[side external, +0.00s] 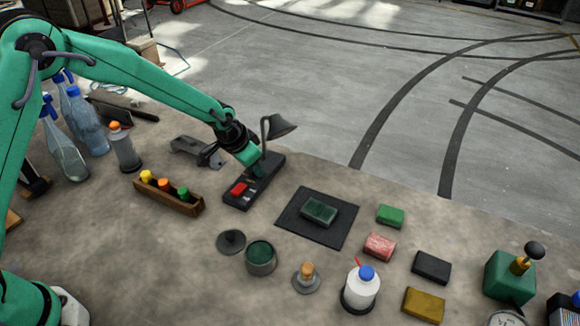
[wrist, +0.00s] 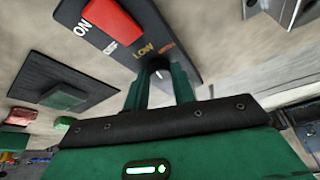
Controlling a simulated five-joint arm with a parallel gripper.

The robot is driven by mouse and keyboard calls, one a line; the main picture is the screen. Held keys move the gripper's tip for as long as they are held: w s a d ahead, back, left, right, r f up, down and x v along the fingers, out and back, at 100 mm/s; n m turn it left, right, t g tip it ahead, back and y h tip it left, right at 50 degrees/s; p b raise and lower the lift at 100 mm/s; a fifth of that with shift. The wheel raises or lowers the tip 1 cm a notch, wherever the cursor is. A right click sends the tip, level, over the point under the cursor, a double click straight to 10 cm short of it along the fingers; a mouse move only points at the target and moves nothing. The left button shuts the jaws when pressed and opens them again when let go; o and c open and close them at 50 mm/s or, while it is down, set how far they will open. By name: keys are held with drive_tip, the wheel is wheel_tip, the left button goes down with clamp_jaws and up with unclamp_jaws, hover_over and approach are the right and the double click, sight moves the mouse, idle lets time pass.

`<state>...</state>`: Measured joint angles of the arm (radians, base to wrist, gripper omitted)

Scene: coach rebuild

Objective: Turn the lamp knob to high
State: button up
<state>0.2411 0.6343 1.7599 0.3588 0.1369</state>
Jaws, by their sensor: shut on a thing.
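The lamp has a dark base (side external: 240,200) on the worktop and a grey shade (side external: 280,127) on a bent stem behind my gripper. A red switch (side external: 238,190) sits on the near end of the base and also shows in the wrist view (wrist: 113,15). My gripper (side external: 257,168) reaches down to the base. In the wrist view my gripper (wrist: 160,82) has its green fingers shut on the dark knob (wrist: 158,66), at the end with the yellow LOW label (wrist: 143,53) and a reddish label (wrist: 166,45). The fingers hide much of the knob, and its setting is unclear.
A wooden rack (side external: 170,197) with coloured caps stands left of the lamp. A grey metal part (side external: 197,150) lies behind the rack. A black mat (side external: 290,220) bearing a green block (side external: 319,211) lies to the right. An open green pot (side external: 261,258) stands in front.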

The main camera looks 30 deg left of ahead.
drive_tip(key=shift+a+m, duration=0.15)
drive_tip(key=shift+m, duration=0.25)
drive_tip(key=o, duration=1)
drive_tip(key=shift+r, duration=0.1)
drive_tip(key=shift+s+r, duration=0.15)
drive_tip(key=shift+r, duration=0.3)
drive_tip(key=shift+v, duration=3.3)
